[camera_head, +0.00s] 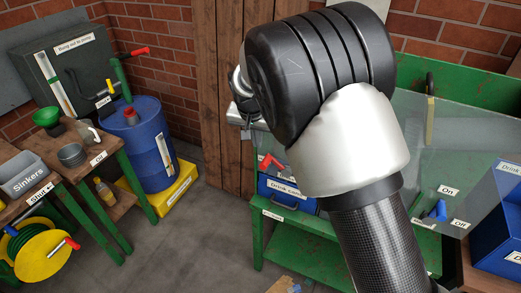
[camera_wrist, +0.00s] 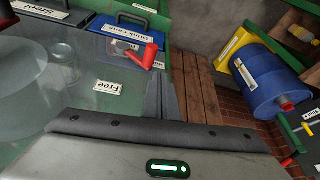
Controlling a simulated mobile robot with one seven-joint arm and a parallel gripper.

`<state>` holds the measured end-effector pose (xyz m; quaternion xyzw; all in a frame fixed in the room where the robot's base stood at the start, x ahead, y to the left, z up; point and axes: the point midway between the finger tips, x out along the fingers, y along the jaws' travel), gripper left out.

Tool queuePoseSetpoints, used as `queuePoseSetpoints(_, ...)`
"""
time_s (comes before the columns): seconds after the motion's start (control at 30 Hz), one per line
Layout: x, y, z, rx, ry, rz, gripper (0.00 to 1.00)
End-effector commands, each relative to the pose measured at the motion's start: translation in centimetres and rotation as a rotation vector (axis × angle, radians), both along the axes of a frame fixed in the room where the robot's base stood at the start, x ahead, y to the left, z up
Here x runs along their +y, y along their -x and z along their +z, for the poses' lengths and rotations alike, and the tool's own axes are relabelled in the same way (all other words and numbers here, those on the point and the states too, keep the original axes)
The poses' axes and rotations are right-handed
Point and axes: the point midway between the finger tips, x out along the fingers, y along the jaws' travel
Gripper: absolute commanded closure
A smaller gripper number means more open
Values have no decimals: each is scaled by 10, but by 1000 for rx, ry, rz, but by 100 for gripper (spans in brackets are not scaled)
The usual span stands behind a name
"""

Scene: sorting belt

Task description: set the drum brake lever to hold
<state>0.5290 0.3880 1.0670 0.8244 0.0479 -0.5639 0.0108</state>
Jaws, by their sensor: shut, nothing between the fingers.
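A red lever (camera_wrist: 149,57) shows just beyond my fingertips in the wrist view. A white "Free" label (camera_wrist: 107,87) lies to its left and nearer; no "Hold" label is readable. I take this for the drum brake lever. In the head view a red lever (camera_head: 270,162) shows above the "Drink cans" box, partly behind my arm. My gripper (camera_wrist: 164,80) is shut and empty, its tips close to the lever; I cannot tell whether they touch it.
A clear panel (camera_head: 440,130) stands over the green bench at right, with "On" and "Off" labels and a blue switch (camera_head: 437,211). A blue drum (camera_head: 150,140) and yellow reel (camera_head: 45,250) stand left. Open floor lies between.

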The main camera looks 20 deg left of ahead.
Motion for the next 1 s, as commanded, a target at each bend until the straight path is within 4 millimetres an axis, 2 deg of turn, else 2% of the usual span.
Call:
queuePoseSetpoints(0.1, 12, 7, 21, -4, -2, -2, 100)
queuePoseSetpoints(0.3, 23, 16, 43, -2, 0, -2, 100)
queuePoseSetpoints(0.5, 26, 18, 50, 0, 1, -3, 100)
queuePoseSetpoints(0.9, 26, 18, 49, 0, 2, -4, 100)
queuePoseSetpoints(1.0, 19, 16, 55, 2, -3, -10, 100)
